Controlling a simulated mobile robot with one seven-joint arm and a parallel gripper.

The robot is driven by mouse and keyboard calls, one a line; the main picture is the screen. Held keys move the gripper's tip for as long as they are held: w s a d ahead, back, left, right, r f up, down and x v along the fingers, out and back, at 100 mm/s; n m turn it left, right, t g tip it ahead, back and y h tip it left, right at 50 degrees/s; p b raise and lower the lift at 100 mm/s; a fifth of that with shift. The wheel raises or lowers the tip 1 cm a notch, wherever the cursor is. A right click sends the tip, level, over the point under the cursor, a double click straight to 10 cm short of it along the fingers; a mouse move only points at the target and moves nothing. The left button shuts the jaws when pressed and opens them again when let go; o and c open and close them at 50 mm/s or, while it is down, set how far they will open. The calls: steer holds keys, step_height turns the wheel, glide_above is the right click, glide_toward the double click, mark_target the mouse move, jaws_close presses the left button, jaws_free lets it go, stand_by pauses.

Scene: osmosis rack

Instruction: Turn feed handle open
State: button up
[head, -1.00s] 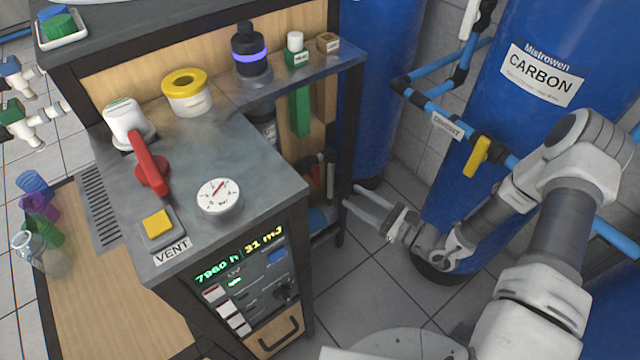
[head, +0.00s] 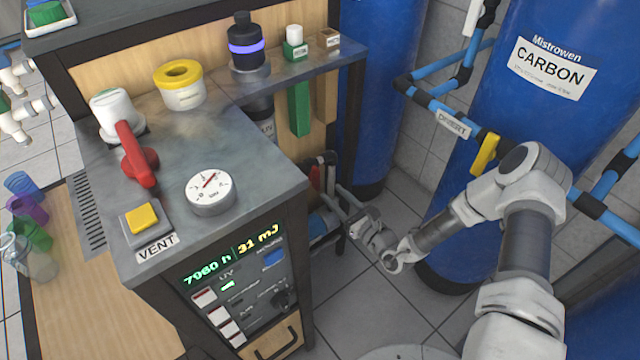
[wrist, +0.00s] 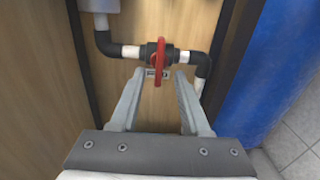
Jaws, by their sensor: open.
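In the wrist view, a red valve handle (wrist: 160,62) sits upright on a black and white pipe against a wooden panel.
The countertop (head: 180,165) bears a red lever (head: 137,155), a round gauge (head: 210,190) and a yellow VENT button (head: 142,217). A blue CARBON tank (head: 505,110) with blue pipes stands right of the rack. Dark posts frame the wooden panel. Tiled floor lies between.

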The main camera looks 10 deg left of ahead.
mark_target(319, 180)
steer(key=b+x, duration=0.1)
steer(key=x, duration=0.6)
steer(key=shift+b, duration=0.35)
jaws_close()
